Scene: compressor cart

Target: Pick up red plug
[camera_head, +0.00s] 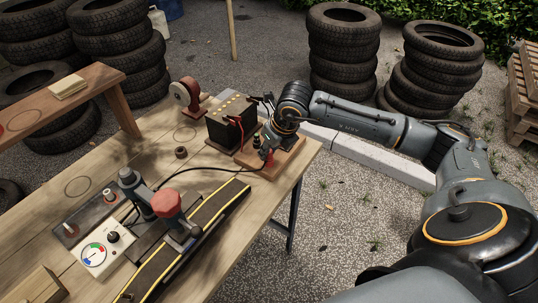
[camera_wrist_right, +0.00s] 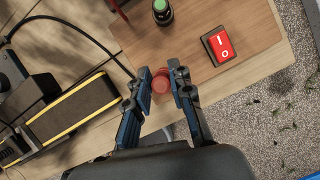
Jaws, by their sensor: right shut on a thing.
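The red plug (camera_wrist_right: 160,82) shows in the wrist view as a small round red piece between the two blue-black fingertips of my right gripper (camera_wrist_right: 161,84). The fingers are shut on it, one on each side. In the head view my right gripper (camera_head: 266,138) reaches down over the wooden board at the table's right end, and a bit of red (camera_head: 264,154) shows at its tips. The gripper hides part of the plug, and I cannot tell whether its underside touches the board. My left gripper is not in view.
A red rocker switch (camera_wrist_right: 218,45) and a green button (camera_wrist_right: 162,11) are close by on the board. A black battery (camera_head: 226,122) stands behind the gripper. A black cable (camera_head: 200,170) crosses the table (camera_head: 285,189) towards a gauge box (camera_head: 98,252).

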